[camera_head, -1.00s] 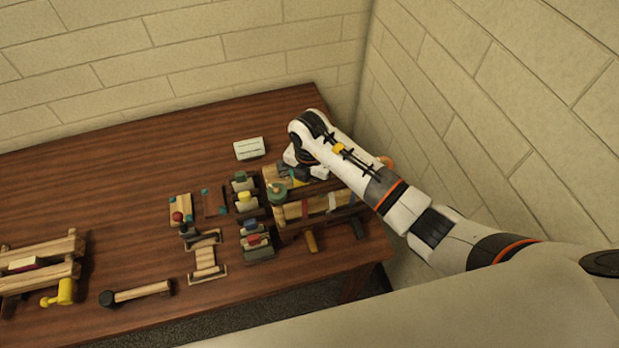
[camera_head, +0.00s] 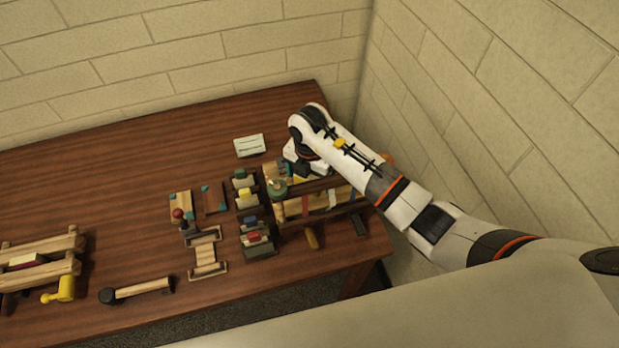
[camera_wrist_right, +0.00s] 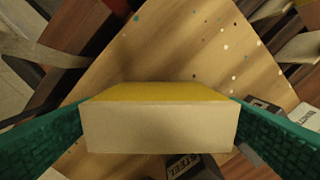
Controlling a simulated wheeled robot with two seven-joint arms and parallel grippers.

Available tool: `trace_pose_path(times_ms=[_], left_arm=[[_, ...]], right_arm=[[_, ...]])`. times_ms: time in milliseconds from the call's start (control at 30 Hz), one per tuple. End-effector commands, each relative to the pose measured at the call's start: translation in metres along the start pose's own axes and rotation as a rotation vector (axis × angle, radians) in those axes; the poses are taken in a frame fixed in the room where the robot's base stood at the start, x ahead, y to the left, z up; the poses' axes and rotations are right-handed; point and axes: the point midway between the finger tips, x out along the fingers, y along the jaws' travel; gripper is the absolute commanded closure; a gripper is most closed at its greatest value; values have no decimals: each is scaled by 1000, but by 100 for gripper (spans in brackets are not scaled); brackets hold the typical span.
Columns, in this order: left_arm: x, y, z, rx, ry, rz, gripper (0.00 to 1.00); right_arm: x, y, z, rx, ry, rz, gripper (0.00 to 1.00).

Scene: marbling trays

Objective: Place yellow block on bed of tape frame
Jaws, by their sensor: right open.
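The yellow block (camera_wrist_right: 158,92) has a yellow top and a pale cream side. In the right wrist view it lies between the green fingers of my right gripper (camera_wrist_right: 160,112), close to both; contact is unclear. Under it is a speckled wooden board (camera_wrist_right: 190,40), apparently the bed of the tape frame. In the head view the tape frame (camera_head: 292,208) stands at the table's right end, with coloured tapes along its front. My right gripper (camera_head: 306,170) is open at its back left part, mostly hidden by my wrist. My left gripper is not in view.
Small stands (camera_head: 245,202) with coloured pieces are left of the frame. A mallet (camera_head: 140,291) and a wooden press (camera_head: 60,245) are further left. A stone wall (camera_head: 500,110) is close on the right. The table's back left is clear.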

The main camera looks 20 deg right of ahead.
Motion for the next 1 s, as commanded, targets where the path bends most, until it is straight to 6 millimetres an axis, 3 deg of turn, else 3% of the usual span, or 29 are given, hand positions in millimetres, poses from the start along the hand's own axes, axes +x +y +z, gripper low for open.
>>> trace_pose_path(times_ms=[400, 500, 700, 1000], left_arm=[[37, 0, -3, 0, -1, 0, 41], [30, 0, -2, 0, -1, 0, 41], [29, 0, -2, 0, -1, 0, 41], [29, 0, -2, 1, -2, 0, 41]], right_arm=[[-82, 0, -1, -2, 5, -3, 9], [-100, 0, -2, -2, 6, -1, 9], [-111, 0, 0, 0, 2, 0, 9], [-110, 0, 0, 0, 0, 0, 9]])
